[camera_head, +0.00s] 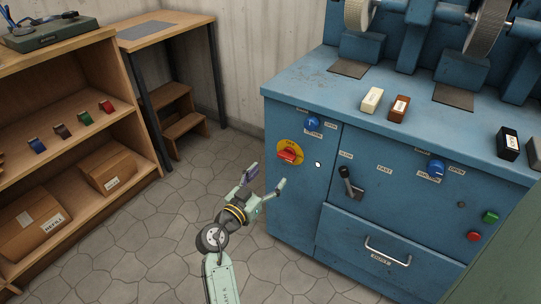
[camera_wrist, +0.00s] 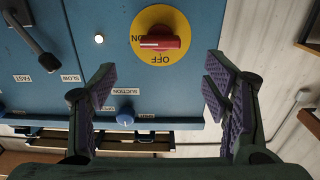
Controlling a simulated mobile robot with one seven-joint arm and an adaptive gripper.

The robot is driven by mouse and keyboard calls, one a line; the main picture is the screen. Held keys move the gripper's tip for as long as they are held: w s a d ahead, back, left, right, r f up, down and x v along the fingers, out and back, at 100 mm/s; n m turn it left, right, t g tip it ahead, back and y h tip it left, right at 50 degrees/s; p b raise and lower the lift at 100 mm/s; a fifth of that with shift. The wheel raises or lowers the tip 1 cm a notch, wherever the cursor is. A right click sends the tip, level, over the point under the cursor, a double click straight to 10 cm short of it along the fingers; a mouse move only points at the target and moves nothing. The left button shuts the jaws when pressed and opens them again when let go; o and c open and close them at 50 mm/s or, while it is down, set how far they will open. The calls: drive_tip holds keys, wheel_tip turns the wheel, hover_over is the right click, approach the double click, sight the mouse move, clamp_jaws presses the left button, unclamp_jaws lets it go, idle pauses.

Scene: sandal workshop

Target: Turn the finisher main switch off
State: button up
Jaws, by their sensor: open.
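The finisher main switch is a red rotary handle (camera_head: 288,155) on a yellow disc, on the left front panel of the blue finisher (camera_head: 300,200). In the wrist view the red handle (camera_wrist: 160,43) lies level, with its white-marked end at the ON label; the OFF label is at the disc's lower edge in that picture. My gripper (camera_head: 266,178) is open and empty in front of the panel, just below and left of the switch. In the wrist view its purple-padded fingers (camera_wrist: 160,80) are spread wide, with the switch beyond and between them. I see no contact with the handle.
A white lit lamp (camera_head: 318,165) is right of the switch. A blue suction knob (camera_head: 312,124) sits above it. A black speed lever (camera_head: 347,178) and a drawer handle (camera_head: 387,252) are farther right. A wooden shelf (camera_head: 135,120) stands left. The floor between is clear.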

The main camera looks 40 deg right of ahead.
sight(284, 158)
drive_tip(key=p+x, duration=0.2)
drive_tip(key=x, duration=0.7)
drive_tip(key=shift+w+d+r, duration=0.1)
drive_tip(key=shift+w+d, duration=0.05)
drive_tip(key=shift+d, duration=0.2)
drive_tip(key=shift+c, duration=0.6)
drive_tip(key=c, duration=1)
drive_tip(key=shift+c, duration=0.3)
